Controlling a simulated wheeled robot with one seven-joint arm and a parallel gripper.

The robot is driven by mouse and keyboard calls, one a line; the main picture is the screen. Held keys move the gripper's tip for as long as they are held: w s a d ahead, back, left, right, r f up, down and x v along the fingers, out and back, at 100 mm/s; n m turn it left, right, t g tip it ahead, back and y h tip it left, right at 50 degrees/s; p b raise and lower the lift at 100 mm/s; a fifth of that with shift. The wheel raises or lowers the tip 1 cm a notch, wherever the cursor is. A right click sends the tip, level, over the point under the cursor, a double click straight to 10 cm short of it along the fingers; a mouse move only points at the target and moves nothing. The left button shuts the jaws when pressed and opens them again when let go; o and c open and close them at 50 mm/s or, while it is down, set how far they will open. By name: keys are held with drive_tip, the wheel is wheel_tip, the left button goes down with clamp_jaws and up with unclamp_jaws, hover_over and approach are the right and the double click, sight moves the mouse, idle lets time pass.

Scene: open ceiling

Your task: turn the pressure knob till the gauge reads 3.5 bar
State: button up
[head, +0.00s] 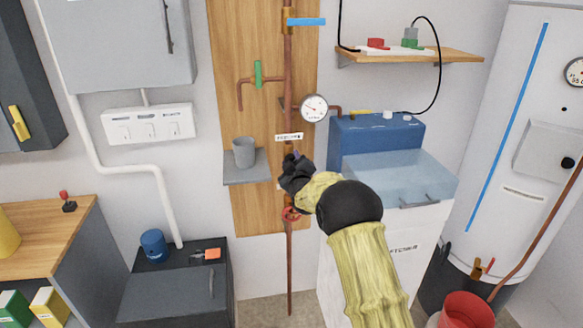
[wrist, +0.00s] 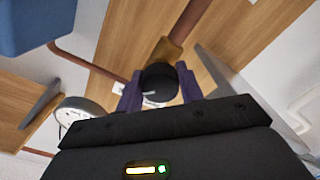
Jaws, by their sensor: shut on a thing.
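The pressure knob (wrist: 158,77) is a dark round knob with a light mark, on a brass fitting of the copper pipe, in the wrist view. My gripper (wrist: 159,92) has its two purple fingers on either side of the knob and is shut on it. In the head view my gripper (head: 290,160) is at the pipe in front of the wooden board and hides the knob. The round white gauge (head: 314,108) is above and right of my gripper. Its needle is too small to read. The gauge's edge (wrist: 78,108) shows at left in the wrist view.
A grey cup (head: 244,152) stands on a small grey shelf (head: 246,176) left of my gripper. A blue box (head: 376,138) and white cabinet (head: 402,236) are close on the right.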

drive_tip(key=m+b, duration=0.1)
drive_tip(key=m, duration=0.1)
drive_tip(key=m+b, duration=0.1)
drive_tip(key=shift+f+m+b, duration=0.25)
drive_tip(key=shift+m+b, duration=0.05)
drive_tip(key=shift+m, duration=0.1)
drive_tip(key=m+b, duration=0.3)
drive_tip(key=m, duration=0.1)
drive_tip(key=shift+m, duration=0.3)
drive_tip(key=m+b, duration=0.3)
drive_tip(key=m, duration=0.2)
drive_tip(key=shift+r, duration=0.1)
drive_tip(key=shift+r+m+b, duration=0.1)
drive_tip(key=shift+m+b, duration=0.4)
drive_tip(key=shift+m, duration=0.7)
drive_tip(key=o, duration=1)
drive_tip(key=shift+s, duration=0.1)
